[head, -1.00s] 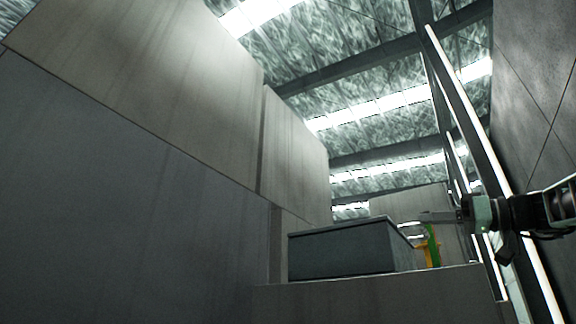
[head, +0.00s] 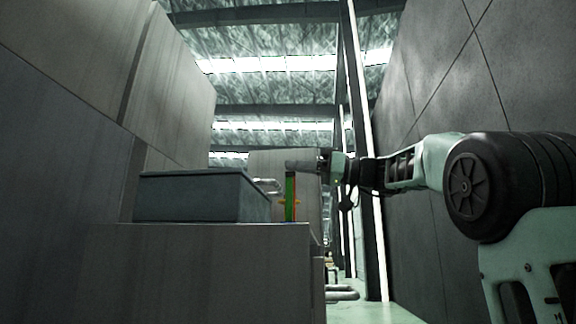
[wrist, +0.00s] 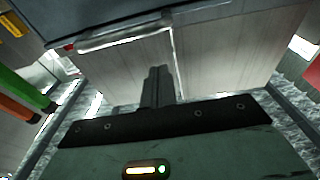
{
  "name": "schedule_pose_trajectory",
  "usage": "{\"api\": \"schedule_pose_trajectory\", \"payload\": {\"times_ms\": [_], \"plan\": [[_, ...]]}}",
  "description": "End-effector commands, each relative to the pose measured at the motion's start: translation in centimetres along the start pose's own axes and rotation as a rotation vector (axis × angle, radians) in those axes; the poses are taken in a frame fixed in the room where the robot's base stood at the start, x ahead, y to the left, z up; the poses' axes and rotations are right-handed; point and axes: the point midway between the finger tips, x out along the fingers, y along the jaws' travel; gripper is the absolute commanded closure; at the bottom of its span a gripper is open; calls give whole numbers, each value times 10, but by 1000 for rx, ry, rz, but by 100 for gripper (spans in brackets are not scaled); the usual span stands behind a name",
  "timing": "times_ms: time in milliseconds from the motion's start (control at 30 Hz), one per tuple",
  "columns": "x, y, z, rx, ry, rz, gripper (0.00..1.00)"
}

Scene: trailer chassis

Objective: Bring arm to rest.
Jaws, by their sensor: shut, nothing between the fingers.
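My gripper (head: 292,166) is at the end of my arm, which reaches from the right edge toward the middle of the head view. It points left, in front of a green and orange upright part. In the wrist view its two dark fingers (wrist: 158,84) are together with nothing between them. The arm is stretched out nearly level at about the height of the grey box. My wrist's green housing fills the bottom of the wrist view.
A grey box (head: 190,197) stands on a pale ledge (head: 215,265) left of my gripper. A dark panelled wall (head: 440,90) rises close behind my arm on the right. Tall pale panels (head: 60,130) fill the left. A narrow strip of floor (head: 365,312) shows at bottom centre.

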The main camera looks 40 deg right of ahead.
Motion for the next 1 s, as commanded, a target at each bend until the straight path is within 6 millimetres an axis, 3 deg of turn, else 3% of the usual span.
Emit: {"api": "schedule_pose_trajectory", "payload": {"times_ms": [200, 433, 833, 1000], "plan": [[-40, 0, 12, 1, 3, 3, 100], [-71, -1, 25, -1, 4, 1, 100], [-79, -1, 27, -5, 5, 0, 100], [-75, -1, 2, -5, 5, 0, 100]]}}
